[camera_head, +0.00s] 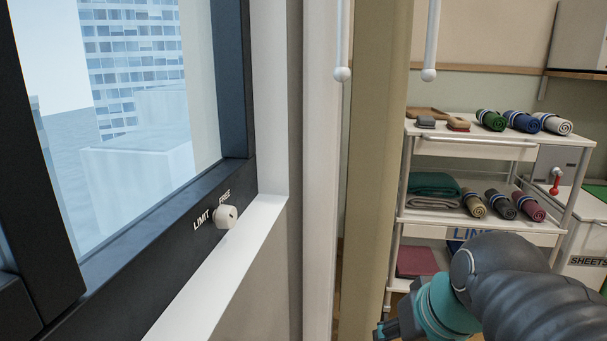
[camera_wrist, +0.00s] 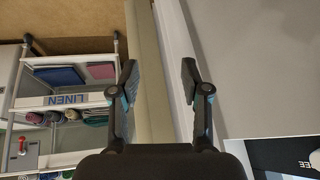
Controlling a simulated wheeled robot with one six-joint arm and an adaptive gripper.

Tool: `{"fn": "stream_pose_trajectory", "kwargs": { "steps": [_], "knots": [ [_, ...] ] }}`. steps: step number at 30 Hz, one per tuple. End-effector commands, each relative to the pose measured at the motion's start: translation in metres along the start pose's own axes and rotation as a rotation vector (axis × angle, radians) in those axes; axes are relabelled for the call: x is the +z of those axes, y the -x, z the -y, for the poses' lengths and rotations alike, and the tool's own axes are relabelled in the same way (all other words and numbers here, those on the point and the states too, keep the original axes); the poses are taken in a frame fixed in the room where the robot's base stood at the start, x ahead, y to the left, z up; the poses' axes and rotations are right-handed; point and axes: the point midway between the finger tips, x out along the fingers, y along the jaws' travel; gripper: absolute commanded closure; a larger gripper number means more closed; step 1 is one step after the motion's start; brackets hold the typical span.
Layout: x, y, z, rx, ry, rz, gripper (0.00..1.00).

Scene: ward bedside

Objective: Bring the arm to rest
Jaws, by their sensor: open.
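My gripper (camera_wrist: 158,78) is open in the wrist view, its two dark fingers spread apart with nothing between them. Behind the gap are a beige vertical strip and a pale wall. In the head view, my arm comes in at the lower right, and part of my gripper (camera_head: 387,329) shows at the bottom edge, in front of the lower part of the linen cart (camera_head: 468,148). The fingertips are mostly hidden there.
At left is a dark-framed window with a white knob (camera_head: 226,217) marked LIMIT and FREE, above a white sill (camera_head: 215,290). Two white rods (camera_head: 342,74) hang near the curtain. Rolled towels (camera_head: 522,122) lie on the cart. A SHEETS bin (camera_head: 583,262) stands at right.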

Motion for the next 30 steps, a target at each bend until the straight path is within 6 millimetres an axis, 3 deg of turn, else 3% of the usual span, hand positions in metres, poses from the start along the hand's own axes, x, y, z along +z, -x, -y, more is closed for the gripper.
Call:
{"fn": "stream_pose_trajectory", "kwargs": {
  "steps": [1,3,7,30],
  "knots": [
    [0.02,-0.009,-0.006,0.036,0.011,0.004,0.54],
    [0.038,-0.018,-0.014,0.08,0.021,0.004,0.54],
    [0.056,-0.028,-0.022,0.124,0.034,-0.001,0.54],
    [0.059,-0.031,-0.025,0.134,0.036,0.001,0.54]
  ]
}}
